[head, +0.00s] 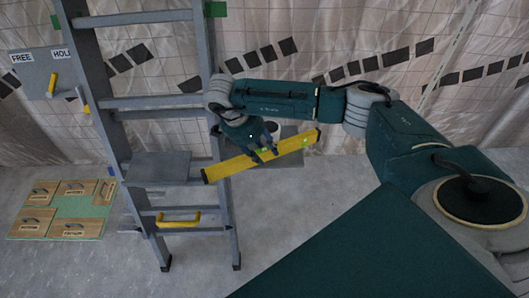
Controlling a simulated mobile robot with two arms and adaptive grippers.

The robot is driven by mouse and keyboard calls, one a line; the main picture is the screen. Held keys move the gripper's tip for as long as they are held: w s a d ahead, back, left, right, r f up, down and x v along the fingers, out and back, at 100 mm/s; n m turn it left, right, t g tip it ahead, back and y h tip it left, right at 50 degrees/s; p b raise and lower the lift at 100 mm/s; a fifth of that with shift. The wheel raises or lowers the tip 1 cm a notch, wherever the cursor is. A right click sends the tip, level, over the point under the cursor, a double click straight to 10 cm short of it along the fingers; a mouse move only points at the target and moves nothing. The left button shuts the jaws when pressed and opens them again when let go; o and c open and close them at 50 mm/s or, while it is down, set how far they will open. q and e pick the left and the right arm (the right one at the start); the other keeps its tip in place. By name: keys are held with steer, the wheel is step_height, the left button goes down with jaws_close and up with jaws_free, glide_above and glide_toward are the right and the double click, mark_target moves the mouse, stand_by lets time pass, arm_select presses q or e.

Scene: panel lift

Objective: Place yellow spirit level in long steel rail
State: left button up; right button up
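The yellow spirit level (293,146) is a long yellow bar with green vials and dark end caps. It is tilted, its right end higher in the head view. The left end of the level overlaps that leg in the picture. I cannot make out for certain which grey part is the long steel rail. My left gripper is not in view.
A grey stepladder (203,50) with a flat grey step (158,168) stands at left. A yellow handle (178,219) shows low between its legs. A board with wooden panels (75,190) lies at far left, below a grey sign panel (35,72). Draped sheeting (330,35) hangs behind.

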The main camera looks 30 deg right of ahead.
mark_target(263, 151)
jaws_close()
step_height(263, 151, up, 20)
stand_by(0.8)
